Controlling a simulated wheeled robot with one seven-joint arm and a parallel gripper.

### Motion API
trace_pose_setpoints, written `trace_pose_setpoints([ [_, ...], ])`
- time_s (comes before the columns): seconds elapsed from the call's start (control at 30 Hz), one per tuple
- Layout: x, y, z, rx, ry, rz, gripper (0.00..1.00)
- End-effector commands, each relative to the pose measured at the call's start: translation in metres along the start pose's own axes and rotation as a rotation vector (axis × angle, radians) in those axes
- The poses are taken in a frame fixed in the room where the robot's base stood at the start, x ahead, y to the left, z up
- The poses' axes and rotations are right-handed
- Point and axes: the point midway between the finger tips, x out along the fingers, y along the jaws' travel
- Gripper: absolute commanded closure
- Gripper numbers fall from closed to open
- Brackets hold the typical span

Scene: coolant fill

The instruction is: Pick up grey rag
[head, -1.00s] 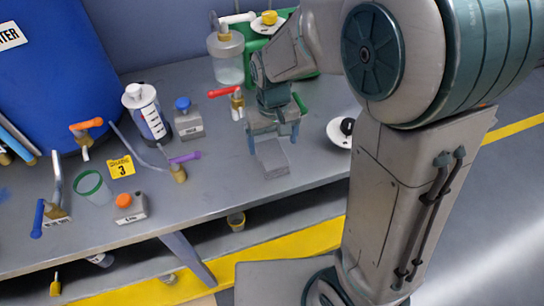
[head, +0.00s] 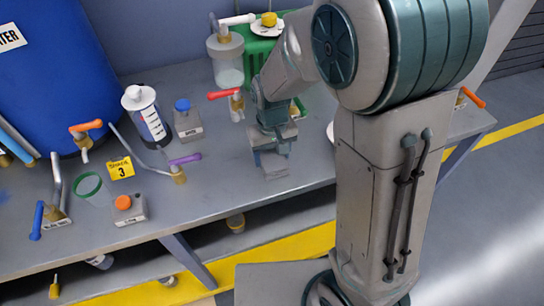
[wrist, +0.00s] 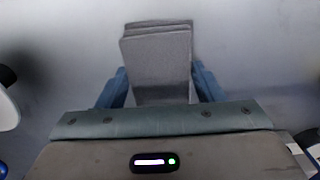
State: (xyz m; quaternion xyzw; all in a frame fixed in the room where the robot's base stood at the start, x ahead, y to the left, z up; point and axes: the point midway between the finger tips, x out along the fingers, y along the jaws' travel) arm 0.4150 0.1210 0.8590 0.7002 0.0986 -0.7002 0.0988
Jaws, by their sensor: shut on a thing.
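The grey rag (head: 273,163) is a folded, flat grey stack near the front edge of the workbench in the head view. In the wrist view the rag (wrist: 158,60) lies between the two blue fingers, its layered far edge sticking out beyond them. My gripper (head: 272,150) is low over the bench top with its fingers on either side of the rag. In the wrist view my gripper (wrist: 160,88) is shut on the rag's sides. I cannot tell whether the rag touches the bench.
A red-handled tap (head: 236,103) stands behind. The bench's front strip near the rag is clear.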

Motion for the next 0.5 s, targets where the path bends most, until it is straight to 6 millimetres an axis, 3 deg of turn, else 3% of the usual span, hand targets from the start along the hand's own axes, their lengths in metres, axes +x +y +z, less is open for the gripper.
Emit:
trace_pose_setpoints([
  [0.27,-0.012,0.0,-0.001,0.001,0.003,-0.001,0.61],
  [0.43,-0.043,0.0,-0.001,0.001,0.007,-0.001,0.61],
  [0.5,-0.049,0.006,0.011,0.003,0.004,-0.001,0.61],
])
